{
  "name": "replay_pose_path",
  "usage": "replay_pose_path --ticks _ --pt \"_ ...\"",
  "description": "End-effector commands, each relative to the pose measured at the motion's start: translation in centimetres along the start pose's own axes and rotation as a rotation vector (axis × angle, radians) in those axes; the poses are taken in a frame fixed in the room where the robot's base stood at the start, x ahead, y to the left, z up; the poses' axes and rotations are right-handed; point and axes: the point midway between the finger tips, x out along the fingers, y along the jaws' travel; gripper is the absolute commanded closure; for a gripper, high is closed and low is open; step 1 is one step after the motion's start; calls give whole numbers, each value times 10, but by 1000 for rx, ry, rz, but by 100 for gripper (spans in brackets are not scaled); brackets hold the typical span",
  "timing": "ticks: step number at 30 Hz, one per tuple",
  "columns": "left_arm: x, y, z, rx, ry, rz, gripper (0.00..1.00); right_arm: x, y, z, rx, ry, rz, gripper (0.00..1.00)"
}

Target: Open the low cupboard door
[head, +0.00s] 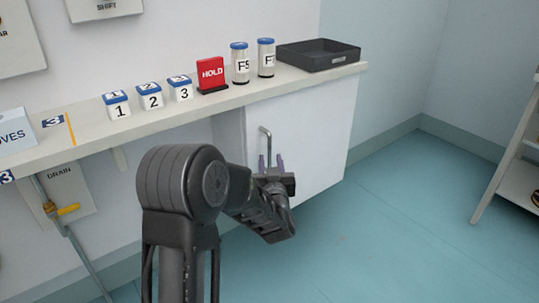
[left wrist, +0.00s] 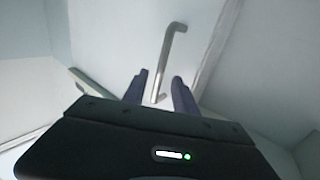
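The low cupboard door (head: 315,130) is a white panel under the shelf, and it looks closed. Its grey bar handle (head: 265,143) stands upright near the door's left edge. My left gripper (head: 271,160) is at the lower part of the handle, with its two fingers apart. In the left wrist view the handle (left wrist: 168,62) comes down between the open fingertips (left wrist: 160,82), with a gap to each visible. My right gripper is not in view.
The shelf (head: 215,106) above the door carries numbered blocks (head: 150,97), a red HOLD sign (head: 211,74), two blue-lidded jars (head: 240,65) and a black tray (head: 318,55). A rack (head: 515,170) stands at the far right. The floor before the door's right side is clear.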

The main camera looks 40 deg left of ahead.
Motion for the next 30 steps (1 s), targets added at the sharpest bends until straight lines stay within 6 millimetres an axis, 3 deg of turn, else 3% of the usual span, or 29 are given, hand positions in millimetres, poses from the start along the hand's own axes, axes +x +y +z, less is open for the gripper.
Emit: replay_pose_path --ticks 9,20,30 --pt "46 0 2 0 1 -1 66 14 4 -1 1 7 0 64" --pt "52 0 0 0 -1 0 66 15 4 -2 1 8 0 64" --pt "51 0 0 0 0 0 94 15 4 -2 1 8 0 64"
